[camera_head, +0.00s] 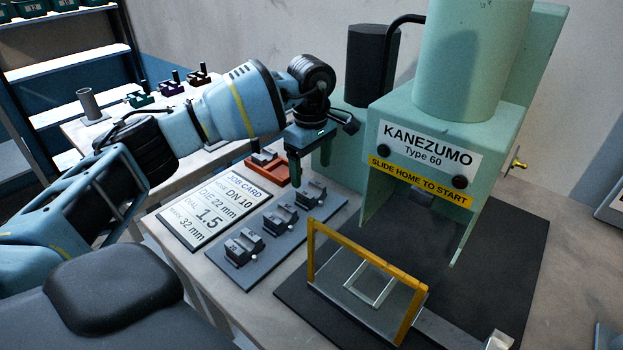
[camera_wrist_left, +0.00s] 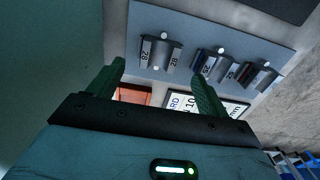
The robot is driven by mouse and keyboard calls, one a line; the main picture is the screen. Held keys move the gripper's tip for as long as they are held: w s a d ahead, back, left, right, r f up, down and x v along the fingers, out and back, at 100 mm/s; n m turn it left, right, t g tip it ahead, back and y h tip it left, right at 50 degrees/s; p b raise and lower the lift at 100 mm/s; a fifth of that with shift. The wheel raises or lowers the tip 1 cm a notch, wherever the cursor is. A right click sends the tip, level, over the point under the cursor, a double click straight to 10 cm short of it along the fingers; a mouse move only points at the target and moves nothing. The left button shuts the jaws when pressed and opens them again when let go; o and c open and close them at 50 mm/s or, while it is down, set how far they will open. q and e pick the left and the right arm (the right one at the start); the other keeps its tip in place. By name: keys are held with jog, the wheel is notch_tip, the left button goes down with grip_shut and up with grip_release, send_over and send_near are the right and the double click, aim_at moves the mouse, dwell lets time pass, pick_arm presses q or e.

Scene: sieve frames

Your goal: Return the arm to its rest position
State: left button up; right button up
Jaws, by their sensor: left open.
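My left arm reaches in from the left in the head view. Its gripper (camera_head: 311,172) is open and empty, pointing down above the far end of the grey die tray (camera_head: 256,270). In the left wrist view the two green fingers (camera_wrist_left: 158,72) stand apart with nothing between them. Dark die blocks (camera_head: 243,246) sit in pairs on the tray, below and apart from the fingers. The wrist view shows a pair marked 28 (camera_wrist_left: 157,54). My right gripper is in neither view.
The green KANEZUMO press (camera_head: 440,130) stands close right of the gripper, with a yellow guard frame (camera_head: 360,252) in front, on a black mat (camera_head: 520,270). An orange-red holder (camera_head: 276,176) and a job card (camera_head: 212,203) lie by the tray. Shelves (camera_head: 75,50) stand back left.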

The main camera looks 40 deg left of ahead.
pick_arm(q)
jog(key=shift+r, duration=1.35)
